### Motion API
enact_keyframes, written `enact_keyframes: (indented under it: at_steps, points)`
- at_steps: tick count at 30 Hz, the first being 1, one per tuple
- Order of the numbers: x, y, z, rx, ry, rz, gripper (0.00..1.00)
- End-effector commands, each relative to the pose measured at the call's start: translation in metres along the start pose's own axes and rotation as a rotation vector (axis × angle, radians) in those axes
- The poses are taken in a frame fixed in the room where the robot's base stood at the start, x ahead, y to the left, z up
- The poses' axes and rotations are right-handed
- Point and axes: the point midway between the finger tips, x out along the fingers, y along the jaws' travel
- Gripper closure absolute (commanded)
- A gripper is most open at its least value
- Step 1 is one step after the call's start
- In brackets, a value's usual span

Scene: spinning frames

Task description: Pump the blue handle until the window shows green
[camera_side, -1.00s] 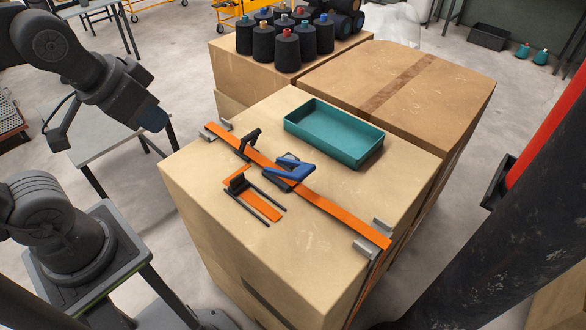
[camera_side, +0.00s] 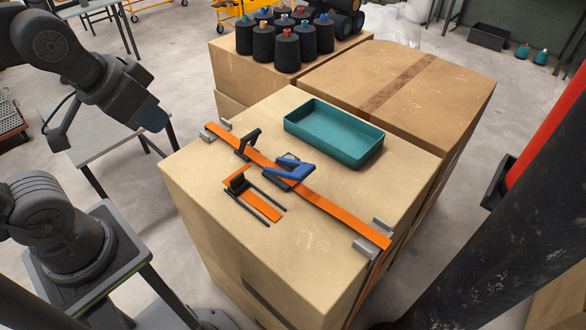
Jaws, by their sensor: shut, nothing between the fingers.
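The blue handle (camera_side: 305,173) sits on a dark ratchet-like body, on an orange strap (camera_side: 340,215) that runs across the top of a large cardboard box (camera_side: 300,240). The handle lies low over the strap and points to the right. I cannot make out a window or its colour at this size. My gripper (camera_side: 57,142) hangs at the left on the raised arm, well apart from the handle and left of the box. Its tips are small and dark and appear closed, with nothing seen in them.
A black bracket (camera_side: 249,142) stands on the strap. A dark two-pronged frame (camera_side: 265,203) with an orange piece lies in front. A teal tray (camera_side: 362,155) sits behind. Grey clips (camera_side: 366,247) guard the box edge. Dark cones (camera_side: 287,50) stand at the back. The box top's front is clear.

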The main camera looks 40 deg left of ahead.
Motion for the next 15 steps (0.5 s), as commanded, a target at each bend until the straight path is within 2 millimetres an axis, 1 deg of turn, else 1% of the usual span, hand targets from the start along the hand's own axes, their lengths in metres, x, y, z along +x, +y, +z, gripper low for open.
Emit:
enact_keyframes:
  at_steps: [5,8,11,15]
  points:
    - [0.001,0.0,-0.001,-0.002,-0.001,-0.002,1.0]
    - [0.004,-0.002,-0.007,-0.014,-0.01,-0.013,1.0]
    - [0.012,-0.007,-0.02,-0.041,-0.023,-0.036,1.0]
    - [0.032,-0.016,-0.046,-0.097,-0.05,-0.085,1.0]
